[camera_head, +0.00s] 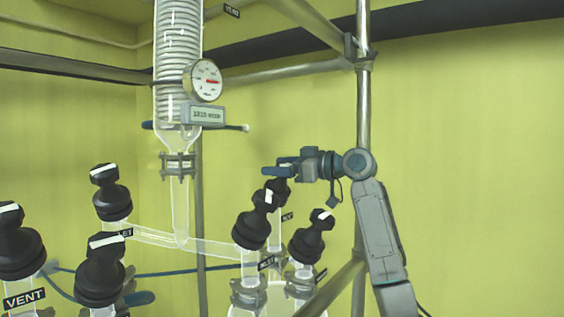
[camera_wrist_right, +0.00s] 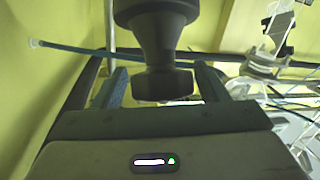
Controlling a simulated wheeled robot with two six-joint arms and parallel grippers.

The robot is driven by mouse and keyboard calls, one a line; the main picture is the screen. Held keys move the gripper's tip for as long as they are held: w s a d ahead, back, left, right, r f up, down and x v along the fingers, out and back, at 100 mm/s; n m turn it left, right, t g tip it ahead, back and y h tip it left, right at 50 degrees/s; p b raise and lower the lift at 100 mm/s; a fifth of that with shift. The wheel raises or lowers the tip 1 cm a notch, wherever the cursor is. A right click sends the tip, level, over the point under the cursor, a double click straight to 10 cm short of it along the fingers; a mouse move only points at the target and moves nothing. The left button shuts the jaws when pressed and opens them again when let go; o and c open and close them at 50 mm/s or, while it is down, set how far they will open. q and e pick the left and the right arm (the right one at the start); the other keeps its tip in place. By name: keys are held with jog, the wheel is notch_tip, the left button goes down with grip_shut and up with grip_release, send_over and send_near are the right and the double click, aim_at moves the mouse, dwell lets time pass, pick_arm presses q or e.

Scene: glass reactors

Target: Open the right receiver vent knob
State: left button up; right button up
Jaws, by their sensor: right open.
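My right gripper (camera_head: 272,172) reaches in from the right in the head view, at the top of a black knob (camera_head: 279,188) in the rear of the right-hand group. In the right wrist view, the open gripper (camera_wrist_right: 160,85) has its blue fingers on either side of a black knob (camera_wrist_right: 162,87), with gaps visible beside it. A small label (camera_head: 287,216) by this rear knob is too small to read for certain. Two more black knobs with white stripes stand in front, one at left (camera_head: 250,230) and one at right (camera_head: 312,240). My left gripper is not in view.
A left-hand group of black knobs (camera_head: 100,270) includes one with a VENT label (camera_head: 24,298). A coiled glass condenser (camera_head: 180,60) with a gauge (camera_head: 203,80) hangs above. A metal post (camera_head: 363,110) stands right of the gripper. The yellow wall is bare at right.

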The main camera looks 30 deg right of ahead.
jog(key=shift+s+a+r+b, duration=0.25)
jog(key=shift+r+b, duration=0.1)
jog(key=shift+r, duration=0.25)
jog(key=shift+s+a+r+b, duration=0.1)
jog(key=shift+s+r+b, duration=0.1)
jog(key=shift+r+b, duration=0.3)
jog(key=s+a+r+b, duration=0.1)
jog(key=s+a+b, duration=0.1)
jog(key=s, duration=0.4)
jog(key=s+a+r+b, duration=0.1)
jog(key=s+a, duration=0.4)
jog(key=s, duration=0.1)
jog(key=shift+s+a+b, duration=0.3)
jog(key=shift+s+b, duration=0.05)
jog(key=shift+s, duration=0.05)
